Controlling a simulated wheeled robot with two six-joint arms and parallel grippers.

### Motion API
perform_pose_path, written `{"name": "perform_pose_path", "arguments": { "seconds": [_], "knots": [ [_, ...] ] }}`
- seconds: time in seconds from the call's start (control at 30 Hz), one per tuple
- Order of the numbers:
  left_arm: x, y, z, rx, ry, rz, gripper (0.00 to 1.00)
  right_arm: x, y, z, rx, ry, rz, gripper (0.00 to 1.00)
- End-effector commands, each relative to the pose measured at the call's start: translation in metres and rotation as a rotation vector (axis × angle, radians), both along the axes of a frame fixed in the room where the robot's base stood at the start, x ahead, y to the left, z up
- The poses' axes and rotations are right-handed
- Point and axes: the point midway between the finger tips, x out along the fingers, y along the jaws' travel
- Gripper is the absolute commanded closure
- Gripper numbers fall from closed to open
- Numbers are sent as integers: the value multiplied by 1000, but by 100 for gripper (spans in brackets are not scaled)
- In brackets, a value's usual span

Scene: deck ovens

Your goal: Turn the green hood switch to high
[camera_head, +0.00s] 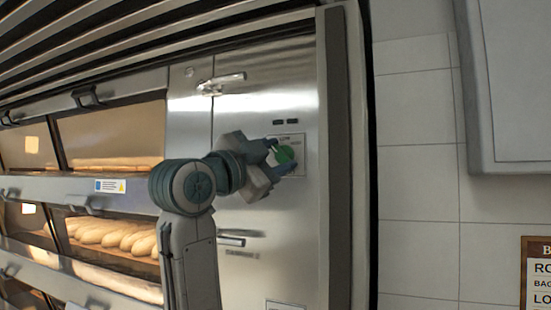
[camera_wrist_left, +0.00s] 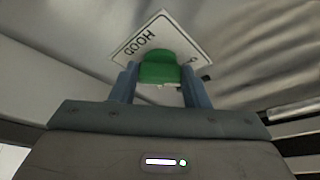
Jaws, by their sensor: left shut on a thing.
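The green hood switch (camera_head: 285,154) is a round knob on a pale label plate (camera_head: 299,142) fixed to the steel cabinet front. In the left wrist view the green knob (camera_wrist_left: 158,70) sits between the two blue fingers, and the plate behind it (camera_wrist_left: 135,37) reads "HOOD". My left gripper (camera_head: 279,156) reaches in from the left and is shut on the knob. The rest of the plate's marks are partly hidden by the knob and fingers, and the knob's exact setting cannot be read. My right gripper is not in view.
The steel cabinet door has a handle (camera_head: 222,83) above my arm and another handle (camera_head: 231,239) below it. Deck ovens with loaves (camera_head: 112,236) stand at the left. A dark vertical post (camera_head: 340,160) and tiled wall (camera_head: 418,160) lie to the right.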

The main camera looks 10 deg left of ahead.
Motion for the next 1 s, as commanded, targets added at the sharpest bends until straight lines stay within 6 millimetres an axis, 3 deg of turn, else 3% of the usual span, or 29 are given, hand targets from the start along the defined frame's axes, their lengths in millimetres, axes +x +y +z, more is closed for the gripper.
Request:
{"name": "perform_pose_path", "arguments": {
  "seconds": [1.0],
  "knots": [
    [0, 1, 3, 879, -168, -3, 81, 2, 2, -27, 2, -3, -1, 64]
  ]
}}
